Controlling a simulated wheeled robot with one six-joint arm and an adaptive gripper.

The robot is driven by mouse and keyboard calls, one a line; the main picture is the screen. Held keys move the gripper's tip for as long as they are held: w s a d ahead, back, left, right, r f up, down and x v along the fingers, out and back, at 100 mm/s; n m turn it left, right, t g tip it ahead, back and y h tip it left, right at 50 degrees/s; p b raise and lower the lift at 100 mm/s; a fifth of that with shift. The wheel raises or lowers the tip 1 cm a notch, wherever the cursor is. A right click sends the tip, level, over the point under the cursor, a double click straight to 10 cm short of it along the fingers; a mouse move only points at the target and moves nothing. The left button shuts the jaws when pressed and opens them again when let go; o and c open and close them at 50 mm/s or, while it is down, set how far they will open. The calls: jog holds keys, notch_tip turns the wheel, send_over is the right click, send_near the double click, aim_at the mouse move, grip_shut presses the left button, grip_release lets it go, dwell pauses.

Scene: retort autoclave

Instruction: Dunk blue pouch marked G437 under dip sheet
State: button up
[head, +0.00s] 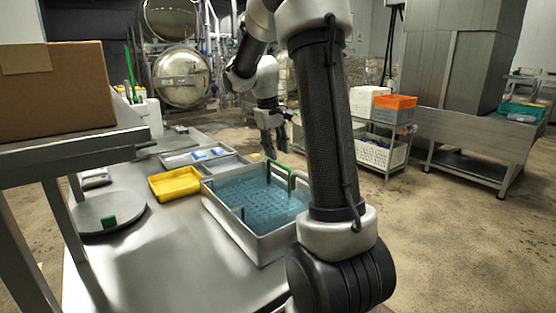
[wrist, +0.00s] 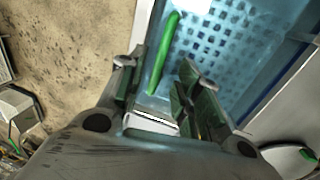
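The dip tank (head: 235,222) is a steel bath of blue liquid on the bench. The perforated dip sheet (head: 262,200) shows through the liquid, and its holes also show in the wrist view (wrist: 225,45). A green handle (head: 281,176) rises at the tank's far right side; it also shows in the wrist view (wrist: 164,52), beyond my fingers. My gripper (head: 272,143) is above the tank's far right end, with fingers apart (wrist: 160,95) and no pouch seen between them. Small blue pouches (head: 208,153) lie in a grey tray behind the tank; the mark G437 is not readable.
A yellow tray (head: 175,183) sits left of the tank. A round plate (head: 108,214) with a green block is on the bench at left. A cardboard box (head: 55,90) stands on a shelf at upper left. The front of the bench (head: 170,260) is clear.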

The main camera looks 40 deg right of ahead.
aim_at(278, 164)
jog(key=f, duration=0.4)
jog(key=shift+d+f, duration=0.1)
jog(key=shift+d, duration=0.3)
grip_shut()
